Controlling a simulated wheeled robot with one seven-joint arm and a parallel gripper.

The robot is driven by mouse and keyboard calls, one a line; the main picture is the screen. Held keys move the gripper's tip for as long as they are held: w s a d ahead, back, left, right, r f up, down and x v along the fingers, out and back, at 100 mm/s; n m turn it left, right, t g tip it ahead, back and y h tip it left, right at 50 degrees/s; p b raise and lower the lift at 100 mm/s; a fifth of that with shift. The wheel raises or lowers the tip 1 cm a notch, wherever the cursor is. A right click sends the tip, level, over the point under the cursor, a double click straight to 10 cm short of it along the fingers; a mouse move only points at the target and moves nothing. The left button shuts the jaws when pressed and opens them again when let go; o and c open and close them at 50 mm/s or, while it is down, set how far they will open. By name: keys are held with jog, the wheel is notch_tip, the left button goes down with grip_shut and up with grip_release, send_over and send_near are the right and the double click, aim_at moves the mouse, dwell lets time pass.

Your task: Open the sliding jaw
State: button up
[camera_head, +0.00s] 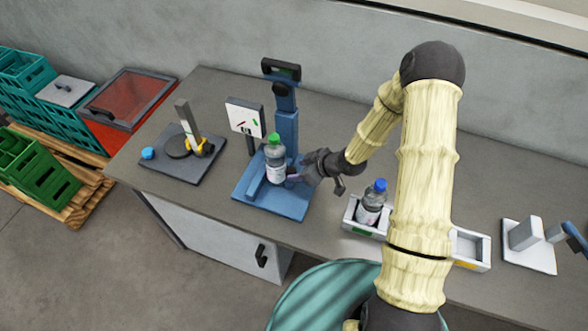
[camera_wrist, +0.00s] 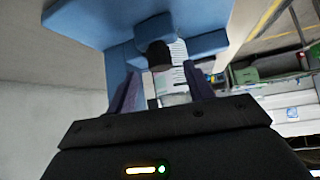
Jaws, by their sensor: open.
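The blue labeller (camera_head: 287,130) stands on the bench, with a flat blue base (camera_head: 262,193) and a column. A clear bottle with a green cap (camera_head: 275,160) stands upright on the base. My gripper (camera_head: 292,178) is low, right beside the bottle. In the wrist view its two purple fingers (camera_wrist: 163,92) are apart. A dark round knob (camera_wrist: 159,55) and part of the pale bottle (camera_wrist: 177,75) show between and beyond them, with blue blocks (camera_wrist: 205,44) on either side. Which block is the sliding jaw, and whether the fingers touch anything, I cannot tell.
A blue-capped bottle (camera_head: 371,200) stands in a white tray (camera_head: 352,222) at right. Left are a dark plate (camera_head: 181,168) with a post and a white panel (camera_head: 245,117) with markings. A white fixture (camera_head: 527,243) stands far right.

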aim_at(294, 171)
jog(key=shift+x, duration=1.7)
jog(key=shift+c, duration=0.2)
grip_shut()
jog(key=shift+d, duration=0.1)
